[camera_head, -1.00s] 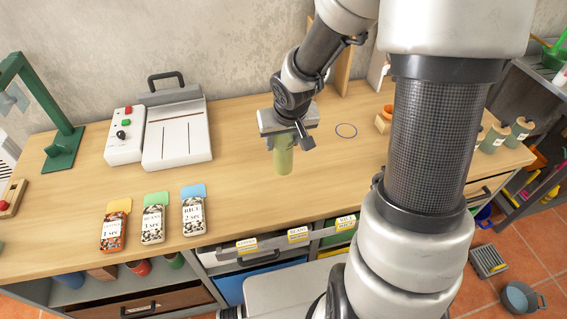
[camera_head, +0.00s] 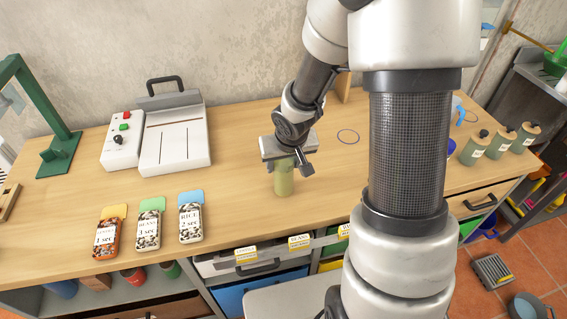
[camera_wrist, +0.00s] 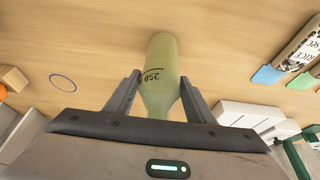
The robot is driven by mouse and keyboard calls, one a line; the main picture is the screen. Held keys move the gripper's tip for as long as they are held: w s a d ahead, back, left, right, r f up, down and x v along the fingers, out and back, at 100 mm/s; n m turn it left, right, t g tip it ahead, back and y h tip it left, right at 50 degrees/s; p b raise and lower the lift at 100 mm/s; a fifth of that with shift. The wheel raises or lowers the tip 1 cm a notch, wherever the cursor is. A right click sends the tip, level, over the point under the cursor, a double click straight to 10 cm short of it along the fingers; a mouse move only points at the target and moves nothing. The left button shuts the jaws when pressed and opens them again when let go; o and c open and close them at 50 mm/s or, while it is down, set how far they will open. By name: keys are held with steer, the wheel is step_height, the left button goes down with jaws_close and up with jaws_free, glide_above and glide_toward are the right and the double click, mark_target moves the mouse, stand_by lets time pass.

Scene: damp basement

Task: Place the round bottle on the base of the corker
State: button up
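The round bottle is a pale green, see-through bottle (camera_head: 284,182) over the middle of the bench. In the wrist view the bottle (camera_wrist: 161,62) shows a "250" mark. My gripper (camera_head: 287,162) is shut on the bottle; in the wrist view its fingers (camera_wrist: 158,80) flank it. I cannot tell whether the bottle's bottom touches the bench. The corker (camera_head: 42,103) is a green upright frame at the far left, partly cut off by the picture edge. Its flat green base (camera_head: 58,160) rests on the bench, well left of my gripper.
A white machine with a black handle (camera_head: 175,140) stands between the corker and my gripper. Several labelled bags (camera_head: 148,230) lie near the front edge. A thin ring (camera_head: 348,136) marks the bench right of my gripper. Several green canisters (camera_head: 475,148) stand at the right.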

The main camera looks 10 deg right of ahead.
steer(key=shift+o, duration=1.3)
